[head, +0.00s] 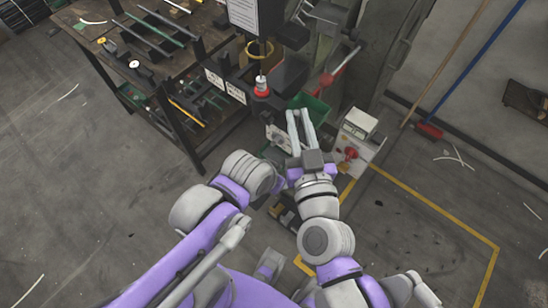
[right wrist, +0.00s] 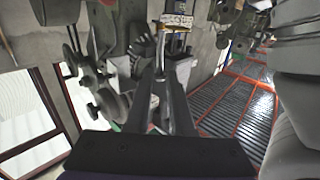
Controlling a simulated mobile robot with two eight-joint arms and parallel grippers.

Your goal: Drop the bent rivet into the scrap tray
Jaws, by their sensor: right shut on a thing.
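My right gripper (head: 299,113) reaches away from me in the middle of the head view, its two long grey fingers close together. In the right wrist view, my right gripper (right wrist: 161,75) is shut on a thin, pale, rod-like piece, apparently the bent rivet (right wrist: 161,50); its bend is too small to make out. In the head view the rivet cannot be made out. A green open tray (head: 318,109) lies just beyond and right of the fingertips; whether it is the scrap tray, I cannot tell. My left arm comes in from the left, but its gripper does not show.
A dark workbench (head: 150,62) with rods and tools stands at the upper left. A press with a red-and-white part (head: 261,86) stands beyond my gripper. A pale box with a red button (head: 350,153) is close on the right.

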